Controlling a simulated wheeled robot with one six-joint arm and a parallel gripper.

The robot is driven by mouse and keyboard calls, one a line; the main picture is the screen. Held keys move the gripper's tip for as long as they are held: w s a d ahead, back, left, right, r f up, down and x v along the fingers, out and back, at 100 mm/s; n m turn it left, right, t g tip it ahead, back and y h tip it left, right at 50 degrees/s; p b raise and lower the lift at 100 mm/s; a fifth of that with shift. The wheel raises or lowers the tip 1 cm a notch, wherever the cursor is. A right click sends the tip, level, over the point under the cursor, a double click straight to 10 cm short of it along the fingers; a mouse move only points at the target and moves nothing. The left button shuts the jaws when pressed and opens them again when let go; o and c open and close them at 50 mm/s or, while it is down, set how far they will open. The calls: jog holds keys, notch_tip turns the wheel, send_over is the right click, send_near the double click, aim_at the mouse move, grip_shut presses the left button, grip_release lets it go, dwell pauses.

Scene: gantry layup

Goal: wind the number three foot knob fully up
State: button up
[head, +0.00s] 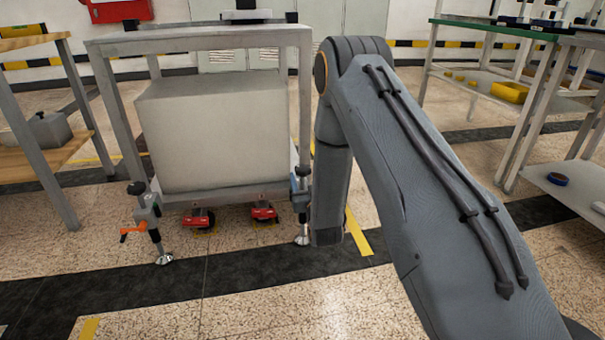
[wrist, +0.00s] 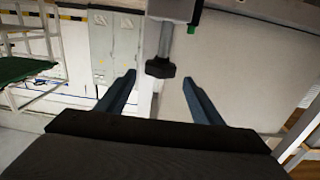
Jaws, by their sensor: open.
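In the wrist view a black lobed knob (wrist: 160,68) sits on a grey threaded-looking rod (wrist: 166,38) under a pale bracket (wrist: 174,8). My gripper (wrist: 158,77) is open and empty. Its two blue fingers spread on either side of the knob, which shows between and slightly beyond the tips, with gaps both sides. No number is legible on it. In the head view the grey stand (head: 200,42) has a left front foot (head: 152,225) with an orange lever and a right front foot (head: 301,205). My arm hides the gripper there.
A large pale box (head: 213,130) fills the stand's lower shelf. Two red casters (head: 199,218) (head: 264,212) show beneath it. A green-edged bench (head: 490,28) with a yellow bin (head: 510,91) stands right, a wooden-topped bench (head: 30,42) left. Floor in front is clear.

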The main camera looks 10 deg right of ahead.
aim_at(303, 167)
jog(key=w+b, duration=0.3)
jog(key=w, duration=0.3)
jog(key=shift+w+d, duration=0.1)
jog(key=shift+w, duration=0.25)
jog(key=shift+c, duration=0.5)
jog(key=c, duration=1)
jog(key=shift+o, duration=0.3)
jog(key=shift+n+y+p, duration=0.3)
jog(key=shift+y+p, duration=0.05)
jog(key=shift+y, duration=0.15)
jog(key=shift+c, duration=0.2)
